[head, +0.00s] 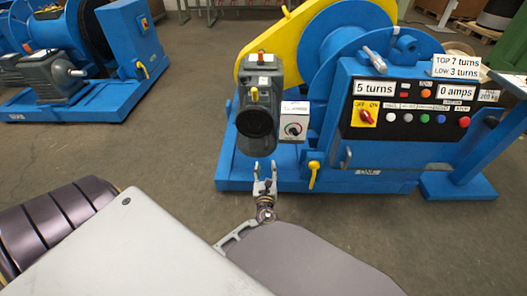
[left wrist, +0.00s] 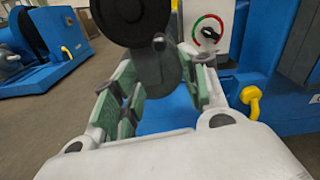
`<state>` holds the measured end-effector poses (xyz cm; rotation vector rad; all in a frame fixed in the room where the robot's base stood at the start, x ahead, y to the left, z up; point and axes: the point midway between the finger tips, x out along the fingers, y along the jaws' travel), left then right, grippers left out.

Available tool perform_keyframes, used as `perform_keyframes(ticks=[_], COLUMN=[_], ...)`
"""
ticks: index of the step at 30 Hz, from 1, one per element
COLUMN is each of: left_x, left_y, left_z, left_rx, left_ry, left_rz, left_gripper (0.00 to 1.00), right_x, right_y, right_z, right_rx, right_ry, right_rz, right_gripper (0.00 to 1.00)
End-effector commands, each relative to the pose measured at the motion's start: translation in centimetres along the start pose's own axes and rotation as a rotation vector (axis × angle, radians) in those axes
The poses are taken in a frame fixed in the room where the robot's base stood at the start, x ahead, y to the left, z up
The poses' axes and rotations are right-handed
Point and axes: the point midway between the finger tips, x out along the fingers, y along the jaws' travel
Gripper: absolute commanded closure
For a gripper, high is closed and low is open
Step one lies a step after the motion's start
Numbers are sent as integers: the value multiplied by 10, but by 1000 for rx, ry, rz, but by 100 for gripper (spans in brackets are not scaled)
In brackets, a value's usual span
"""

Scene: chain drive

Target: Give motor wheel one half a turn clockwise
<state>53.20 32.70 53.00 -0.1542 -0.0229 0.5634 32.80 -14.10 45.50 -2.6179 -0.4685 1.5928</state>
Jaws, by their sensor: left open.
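The motor (head: 262,80) of the blue machine labelled ONE is dark grey and stands at the machine's front left. Its round black wheel (head: 255,122) faces me at the lower end. My left gripper (head: 265,180) is open just below and in front of the wheel in the head view. Its green-padded fingers (left wrist: 165,95) stand apart. I cannot tell whether they touch the wheel. My right gripper is not in view.
The control panel (head: 408,108) reads 5 turns and 0 amps; a sign above reads TOP 7 turns, LOW 3 turns. A white dial box (head: 293,125) and yellow lever (head: 314,175) sit close right of the wheel. Another blue machine (head: 85,85) stands left across clear floor.

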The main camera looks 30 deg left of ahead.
Motion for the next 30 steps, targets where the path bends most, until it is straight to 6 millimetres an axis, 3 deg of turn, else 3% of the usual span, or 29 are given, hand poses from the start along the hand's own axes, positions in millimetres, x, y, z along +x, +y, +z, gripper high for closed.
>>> perform_keyframes(ticks=[17,30], left_x=[-2,31], left_y=[-1,-2], left_z=[5,5], left_rx=[48,46], left_ry=[-20,-21], left_rz=[-16,-15], left_gripper=[56,56], right_x=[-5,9], right_y=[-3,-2], right_z=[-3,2], right_rx=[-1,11], right_ry=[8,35], right_rz=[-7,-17], right_gripper=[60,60])
